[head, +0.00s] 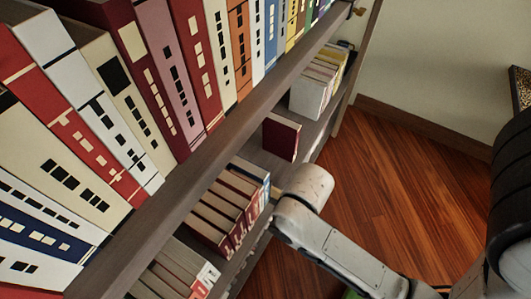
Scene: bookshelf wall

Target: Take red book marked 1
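A dark red book (281,138) stands apart on the lower shelf (262,158), with gaps on both sides; I see no mark on it. Several reddish books (215,216) stand in a row nearer on that shelf, with small light spine marks too small to read. On the upper shelf are larger books with red spines, such as one at left (75,130) and one further along (198,62). I cannot read a 1 on any. My arm reaches in from the lower right beside the lower shelf. My gripper does not show.
The upper shelf board (215,150) runs diagonally above the lower books. Pale books (318,85) stand at the lower shelf's far end, and more books (172,278) at the near end. Wooden floor (375,185) is open right of the shelf, up to a pale wall (440,65).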

